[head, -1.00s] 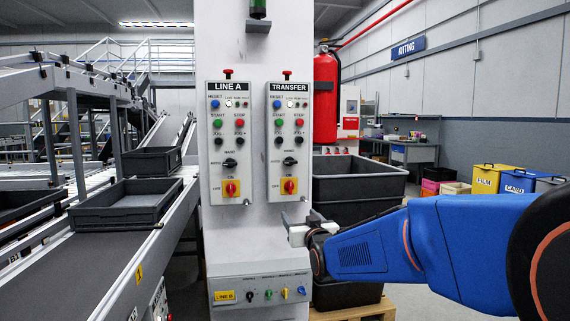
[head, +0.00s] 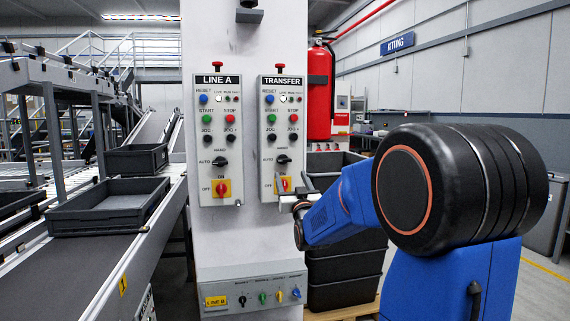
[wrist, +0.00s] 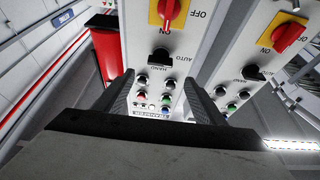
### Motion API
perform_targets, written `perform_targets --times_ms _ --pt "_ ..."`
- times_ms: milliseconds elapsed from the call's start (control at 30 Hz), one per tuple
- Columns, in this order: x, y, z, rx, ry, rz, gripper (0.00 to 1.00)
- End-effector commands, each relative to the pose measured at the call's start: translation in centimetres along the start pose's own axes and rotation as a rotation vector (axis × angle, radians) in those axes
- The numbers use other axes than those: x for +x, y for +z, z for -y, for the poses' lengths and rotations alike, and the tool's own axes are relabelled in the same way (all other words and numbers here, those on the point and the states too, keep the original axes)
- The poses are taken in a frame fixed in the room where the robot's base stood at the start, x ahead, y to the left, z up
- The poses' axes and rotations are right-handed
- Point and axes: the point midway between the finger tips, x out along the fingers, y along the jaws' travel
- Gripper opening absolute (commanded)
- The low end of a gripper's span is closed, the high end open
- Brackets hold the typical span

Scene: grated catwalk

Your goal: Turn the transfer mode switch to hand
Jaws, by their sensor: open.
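The transfer panel (head: 283,125) is the right one of two grey panels on a white column. Its black mode switch (head: 283,159) sits below the jog buttons, with HAND above it and AUTO to its left. The knob's exact pointing is too small to tell. My gripper (head: 293,193) is in front of the panel's lower end, beside the red and yellow off switch. In the wrist view the picture is upside down. My gripper (wrist: 160,76) is open and empty, and the mode switch (wrist: 160,56) shows between its fingers, apart from them.
The Line A panel (head: 219,130) with a matching switch stands just left. A Line B panel (head: 255,290) juts out below. A red extinguisher (head: 320,95) hangs at right, above a black bin (head: 345,270). A conveyor (head: 90,260) with grey trays runs along the left.

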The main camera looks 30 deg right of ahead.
Motion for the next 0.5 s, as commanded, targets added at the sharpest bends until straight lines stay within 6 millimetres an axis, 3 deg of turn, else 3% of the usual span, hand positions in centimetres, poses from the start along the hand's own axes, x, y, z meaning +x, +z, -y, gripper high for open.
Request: perform_targets --times_ms 500 --pt "8.7 0.1 0.0 0.0 0.0 0.001 0.64"
